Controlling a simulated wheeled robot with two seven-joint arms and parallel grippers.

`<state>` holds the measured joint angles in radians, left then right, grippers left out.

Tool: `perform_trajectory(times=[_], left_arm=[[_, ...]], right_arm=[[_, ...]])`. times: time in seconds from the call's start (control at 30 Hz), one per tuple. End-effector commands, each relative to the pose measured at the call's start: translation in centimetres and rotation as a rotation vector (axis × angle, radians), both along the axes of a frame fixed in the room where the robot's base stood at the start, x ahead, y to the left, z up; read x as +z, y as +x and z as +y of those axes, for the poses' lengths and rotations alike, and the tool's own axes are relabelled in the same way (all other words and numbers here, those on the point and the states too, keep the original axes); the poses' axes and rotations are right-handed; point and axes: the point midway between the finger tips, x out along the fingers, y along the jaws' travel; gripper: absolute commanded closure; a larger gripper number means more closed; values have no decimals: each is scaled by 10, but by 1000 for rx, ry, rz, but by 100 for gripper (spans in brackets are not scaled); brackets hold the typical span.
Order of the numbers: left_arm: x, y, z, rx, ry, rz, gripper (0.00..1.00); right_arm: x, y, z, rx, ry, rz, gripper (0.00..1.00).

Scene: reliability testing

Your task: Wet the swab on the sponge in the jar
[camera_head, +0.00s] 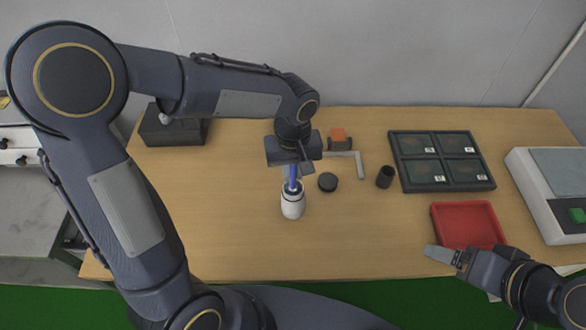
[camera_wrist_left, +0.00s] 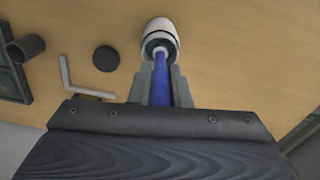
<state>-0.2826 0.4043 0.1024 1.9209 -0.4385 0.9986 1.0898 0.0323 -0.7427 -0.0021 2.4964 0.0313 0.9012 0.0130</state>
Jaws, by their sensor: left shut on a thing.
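A white jar (camera_head: 292,209) stands on the table in front of my left arm, and its dark open mouth shows. My left gripper (camera_head: 292,172) is above the jar, shut on a blue-handled swab (camera_head: 294,184). In the left wrist view the swab's blue handle (camera_wrist_left: 161,80) lies between the fingers and its pale end is at the mouth of the jar (camera_wrist_left: 161,34). The sponge inside cannot be made out, and I cannot tell whether the tip touches it. My right gripper (camera_head: 440,256) is at the lower right, near the red tray; its fingers look close together.
A black disc (camera_head: 328,182), a dark cup (camera_head: 385,177) and an L-shaped metal piece (camera_head: 360,164) lie right of the jar. Farther right are a black tray (camera_head: 396,160), a red tray (camera_head: 437,224) and a white device (camera_head: 540,190). A dark box (camera_head: 172,132) stands back left. The front-left tabletop is clear.

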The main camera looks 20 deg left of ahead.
Motion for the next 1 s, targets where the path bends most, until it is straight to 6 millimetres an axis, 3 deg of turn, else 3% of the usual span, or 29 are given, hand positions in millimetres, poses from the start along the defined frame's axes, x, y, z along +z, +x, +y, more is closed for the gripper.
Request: perform_trajectory(times=[0.53,1.0], left_arm=[[1,-1,0,0,1,4,100],[39,-1,0,1,0,2,100]], right_arm=[[2,0,0,0,0,0,21],[30,0,0,0,0,0,21]])
